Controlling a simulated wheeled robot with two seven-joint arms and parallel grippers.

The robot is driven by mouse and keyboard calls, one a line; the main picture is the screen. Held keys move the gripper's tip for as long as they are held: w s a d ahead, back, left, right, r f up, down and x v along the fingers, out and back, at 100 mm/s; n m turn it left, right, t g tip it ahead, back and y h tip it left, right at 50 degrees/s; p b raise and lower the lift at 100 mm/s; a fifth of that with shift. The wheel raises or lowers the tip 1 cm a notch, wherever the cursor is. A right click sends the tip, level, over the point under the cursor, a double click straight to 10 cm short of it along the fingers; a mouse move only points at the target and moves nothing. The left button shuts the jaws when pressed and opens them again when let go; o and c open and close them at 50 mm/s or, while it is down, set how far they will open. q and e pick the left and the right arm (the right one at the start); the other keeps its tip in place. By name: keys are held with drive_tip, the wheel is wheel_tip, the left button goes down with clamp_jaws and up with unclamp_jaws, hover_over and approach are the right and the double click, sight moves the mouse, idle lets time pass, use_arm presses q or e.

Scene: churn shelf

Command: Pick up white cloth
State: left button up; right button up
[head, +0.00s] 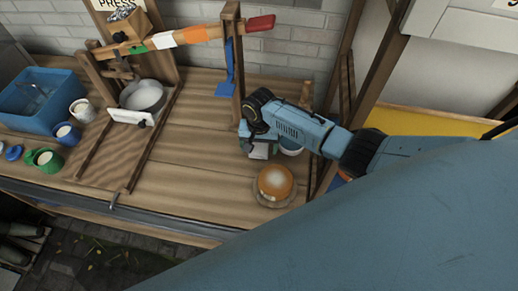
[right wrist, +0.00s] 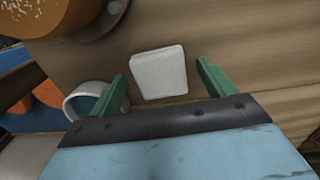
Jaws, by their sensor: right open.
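The white cloth (right wrist: 160,73) is a small folded square lying flat on the wooden worktop in the right wrist view. In the head view only part of the cloth (head: 259,152) shows, under and beside my right gripper (head: 246,143). In the right wrist view the green fingers of my right gripper (right wrist: 161,80) are spread apart, with the cloth between and just beyond them. The gripper is open and holds nothing. Whether a finger touches the worktop cannot be told. My left gripper is not in view.
A round orange-brown item on a plate (head: 275,184) stands near the cloth. A white bowl (head: 290,150) is close behind my right gripper. A wooden press with a pot (head: 143,96), a blue basin (head: 38,98) and several cups stand left. The middle worktop is clear.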

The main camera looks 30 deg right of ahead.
sight(259, 148)
drive_tip(key=c, duration=1.1)
drive_tip(key=shift+o, duration=0.2)
drive_tip(key=shift+r, duration=0.1)
wheel_tip(259, 148, up, 18)
drive_tip(key=p, duration=0.2)
